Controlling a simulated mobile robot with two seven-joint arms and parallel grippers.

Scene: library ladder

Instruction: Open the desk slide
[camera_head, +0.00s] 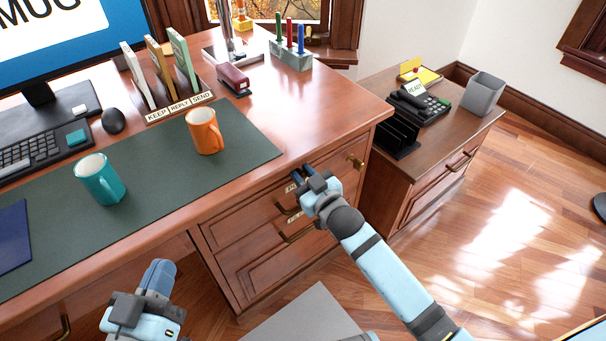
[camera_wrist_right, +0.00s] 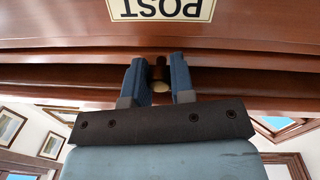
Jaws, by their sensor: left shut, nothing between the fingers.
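The desk slide (camera_wrist_right: 95,76) is a thin wooden board edge above the drawer labelled POST, upside down in the right wrist view. A small knob (camera_wrist_right: 159,72) on it sits between the fingers of my right gripper (camera_wrist_right: 160,82). I cannot tell whether they press on it. In the head view my right gripper (camera_head: 302,174) is at the desk front just under the top edge and covers the knob. The slide appears about flush with the desk front. My left gripper (camera_head: 158,277) is shut and empty, low in front of the desk.
Orange (camera_head: 204,132) and teal (camera_head: 98,180) mugs stand on the desk mat. A side cabinet (camera_head: 430,165) stands right of the desk.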

